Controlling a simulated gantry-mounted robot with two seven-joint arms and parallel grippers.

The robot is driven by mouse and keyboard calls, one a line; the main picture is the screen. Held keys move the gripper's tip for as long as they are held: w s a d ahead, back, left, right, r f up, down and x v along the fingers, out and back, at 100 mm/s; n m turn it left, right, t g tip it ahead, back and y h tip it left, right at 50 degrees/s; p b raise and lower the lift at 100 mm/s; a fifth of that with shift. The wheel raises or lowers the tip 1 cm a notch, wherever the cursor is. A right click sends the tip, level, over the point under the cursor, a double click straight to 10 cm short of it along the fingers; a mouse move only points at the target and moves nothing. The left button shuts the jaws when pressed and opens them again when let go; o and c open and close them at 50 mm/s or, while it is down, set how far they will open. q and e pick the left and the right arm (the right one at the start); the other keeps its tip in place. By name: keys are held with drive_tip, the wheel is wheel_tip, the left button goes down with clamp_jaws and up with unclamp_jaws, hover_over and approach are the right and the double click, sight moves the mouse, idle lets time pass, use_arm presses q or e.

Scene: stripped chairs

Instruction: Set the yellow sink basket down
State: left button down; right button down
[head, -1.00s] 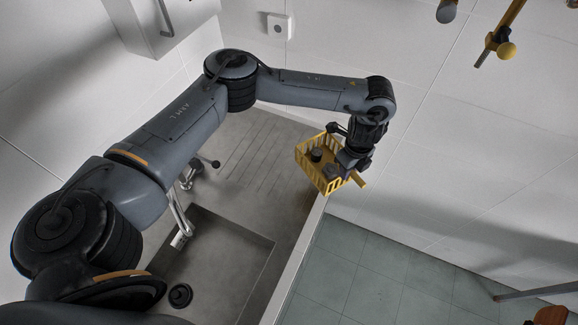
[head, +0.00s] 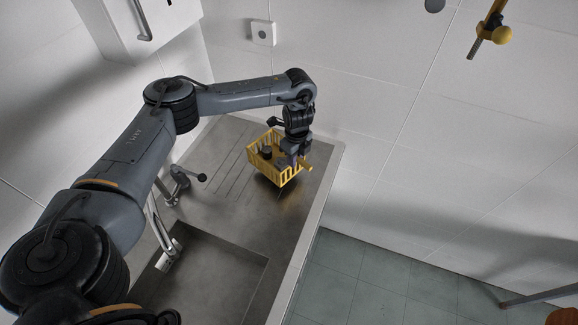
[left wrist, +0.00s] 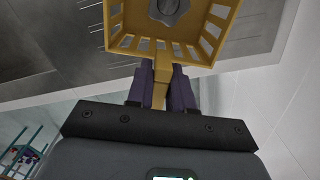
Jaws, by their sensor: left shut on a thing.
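The yellow sink basket (head: 264,152) is over the grey drainboard of the sink unit in the head view. It has slotted sides and holds dark objects. My left gripper (head: 297,163) is shut on the basket's handle at its right side. In the left wrist view the basket (left wrist: 203,48) is at the top, with a dark knobbed thing inside, and the gripper's fingers (left wrist: 161,88) close on its handle. A dark shadow shows below the basket; I cannot tell whether its base touches the drainboard. My right gripper is not in view.
The grey metal drainboard (head: 215,199) has free room around the basket. The sink bowl (head: 205,272) and the tap (head: 167,254) lie nearer, with a black-knobbed lever (head: 187,178) beside. A white wall stands behind; the tiled floor (head: 377,290) is right of the counter edge.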

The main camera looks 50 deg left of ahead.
sight(267, 167)
use_arm(q)
drive_tip(key=shift+s+a+f, duration=0.2)
drive_tip(key=shift+a+f, duration=0.1)
drive_tip(key=shift+a, duration=0.2)
drive_tip(key=shift+s+a+f, duration=0.2)
drive_tip(key=shift+a+f, duration=0.1)
drive_tip(key=shift+a, duration=0.15)
drive_tip(key=shift+f+p, duration=0.45)
drive_tip(key=shift+f, duration=1.7)
drive_tip(key=c, duration=1)
unclamp_jaws()
